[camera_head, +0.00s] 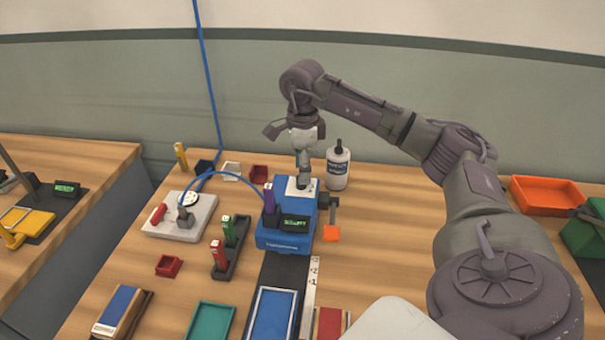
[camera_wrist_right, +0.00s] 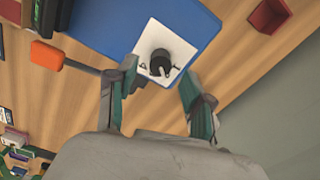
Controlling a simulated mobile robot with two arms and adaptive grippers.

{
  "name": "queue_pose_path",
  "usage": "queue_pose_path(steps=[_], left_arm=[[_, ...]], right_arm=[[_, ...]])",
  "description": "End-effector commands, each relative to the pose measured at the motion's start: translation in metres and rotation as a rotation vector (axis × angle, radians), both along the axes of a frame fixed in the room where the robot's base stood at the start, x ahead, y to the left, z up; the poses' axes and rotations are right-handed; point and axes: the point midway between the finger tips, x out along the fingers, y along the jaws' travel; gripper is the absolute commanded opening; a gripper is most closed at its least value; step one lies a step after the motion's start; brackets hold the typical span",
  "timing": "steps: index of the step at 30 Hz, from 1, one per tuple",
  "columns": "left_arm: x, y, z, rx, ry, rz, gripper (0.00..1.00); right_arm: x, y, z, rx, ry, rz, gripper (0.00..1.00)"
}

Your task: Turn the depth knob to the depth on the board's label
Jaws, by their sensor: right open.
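The blue machine (camera_head: 285,238) stands on the table with a lit green display whose text I cannot read surely. On its top, a white dial plate (camera_wrist_right: 178,50) carries a black depth knob (camera_wrist_right: 160,62) with a pale pointer. My right gripper (camera_wrist_right: 159,75) points down over the plate, open, its two fingers on either side of the knob with a gap. In the head view the right gripper (camera_head: 304,180) hides the knob. A board (camera_head: 122,310) at the lower left has a small white label (camera_head: 103,329), too small to read. My left gripper is not in view.
A white bottle (camera_head: 338,167) stands just right behind the machine. An orange flag-like lever (camera_head: 331,233) sticks out at its right. A blue tray (camera_head: 271,316), a teal tray (camera_head: 211,321) and a marked strip (camera_head: 312,285) lie in front.

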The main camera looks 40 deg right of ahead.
Motion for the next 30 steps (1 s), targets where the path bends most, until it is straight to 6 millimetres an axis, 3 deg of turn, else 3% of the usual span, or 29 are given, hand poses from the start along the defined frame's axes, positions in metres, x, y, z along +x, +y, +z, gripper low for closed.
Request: queue_pose_path(steps=[6,16,25,30], left_arm=[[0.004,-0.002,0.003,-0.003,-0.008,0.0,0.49],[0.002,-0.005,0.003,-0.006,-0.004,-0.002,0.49],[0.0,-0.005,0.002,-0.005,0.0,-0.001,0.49],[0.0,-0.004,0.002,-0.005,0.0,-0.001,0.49]], right_arm=[[0.0,0.0,-0.022,-0.001,0.001,0.0,0.52],[0.0,0.0,-0.025,-0.001,-0.001,-0.001,0.52],[0.0,0.0,-0.025,-0.001,-0.001,-0.001,0.03],[0.0,0.0,-0.025,-0.001,-0.001,-0.003,0.0]])
